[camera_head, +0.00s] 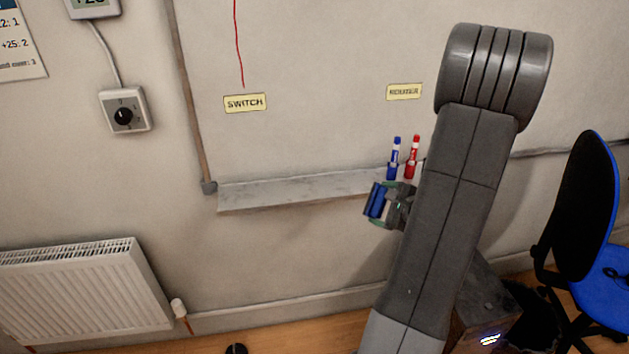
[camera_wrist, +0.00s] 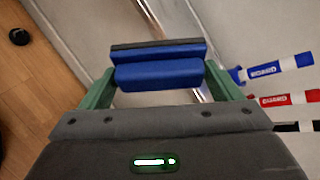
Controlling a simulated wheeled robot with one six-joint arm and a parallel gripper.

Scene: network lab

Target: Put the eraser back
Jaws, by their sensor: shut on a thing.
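My gripper (camera_head: 389,203) is shut on a blue eraser (camera_head: 376,200) with a dark strip along one side. In the wrist view the eraser (camera_wrist: 160,65) sits between the two green fingers of my gripper (camera_wrist: 165,85). The gripper is in front of the right part of the whiteboard's grey tray (camera_head: 290,190), close to its front edge. Whether the eraser touches the tray cannot be told. My arm hides the tray's right part in the head view.
A blue marker (camera_head: 393,160) and a red marker (camera_head: 412,158) stand at the tray, just beside my gripper. The whiteboard (camera_head: 310,50) carries labels. A radiator (camera_head: 80,295) is at the left, a blue chair (camera_head: 590,220) at the right. The tray's left stretch is bare.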

